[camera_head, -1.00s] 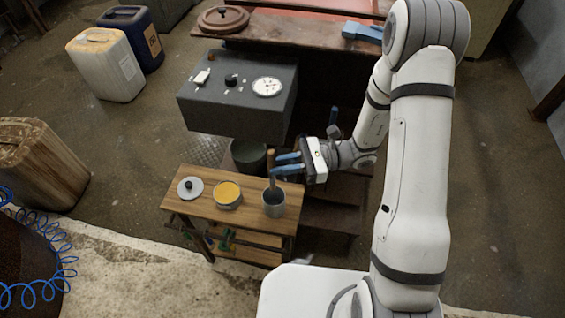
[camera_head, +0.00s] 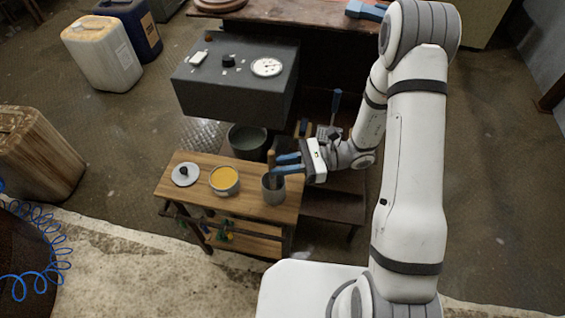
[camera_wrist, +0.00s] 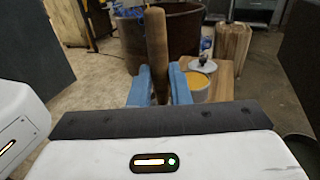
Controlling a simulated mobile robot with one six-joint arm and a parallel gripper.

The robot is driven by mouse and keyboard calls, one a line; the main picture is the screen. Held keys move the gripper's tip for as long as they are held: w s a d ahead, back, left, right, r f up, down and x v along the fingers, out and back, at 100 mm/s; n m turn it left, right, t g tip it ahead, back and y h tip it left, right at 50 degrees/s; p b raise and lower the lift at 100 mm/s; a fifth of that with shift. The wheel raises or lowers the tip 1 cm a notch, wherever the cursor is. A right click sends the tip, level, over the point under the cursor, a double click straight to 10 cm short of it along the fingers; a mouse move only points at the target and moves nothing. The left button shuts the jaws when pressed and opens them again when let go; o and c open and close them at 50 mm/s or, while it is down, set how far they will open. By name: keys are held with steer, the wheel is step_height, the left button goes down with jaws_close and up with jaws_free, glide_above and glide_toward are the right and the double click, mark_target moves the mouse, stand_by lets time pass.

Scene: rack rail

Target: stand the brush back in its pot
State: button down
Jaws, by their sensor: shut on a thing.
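My gripper (camera_head: 287,164) has blue fingers and is shut on the brush (camera_head: 271,160), by its wooden handle. The brush is roughly upright over the grey pot (camera_head: 273,190), which stands at the right end of the wooden bench. The lower end of the brush meets the pot's mouth in the head view; I cannot tell how deep it sits. In the wrist view the brush handle (camera_wrist: 156,50) rises between the blue fingers (camera_wrist: 162,86). The pot is hidden there, and so is the brush's lower end.
A can of yellow paint (camera_head: 224,180) and a lid with a dark knob (camera_head: 185,174) share the wooden bench (camera_head: 245,202). A grey box with a dial (camera_head: 235,85) stands behind, above a dark bucket (camera_head: 247,142). Several canisters stand at the left.

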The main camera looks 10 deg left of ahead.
steer(key=shift+f, duration=0.5)
steer(key=c, duration=1.3)
jaws_free()
steer(key=v, duration=0.8)
steer(key=shift+b, duration=0.3)
steer(key=shift+a, duration=0.1)
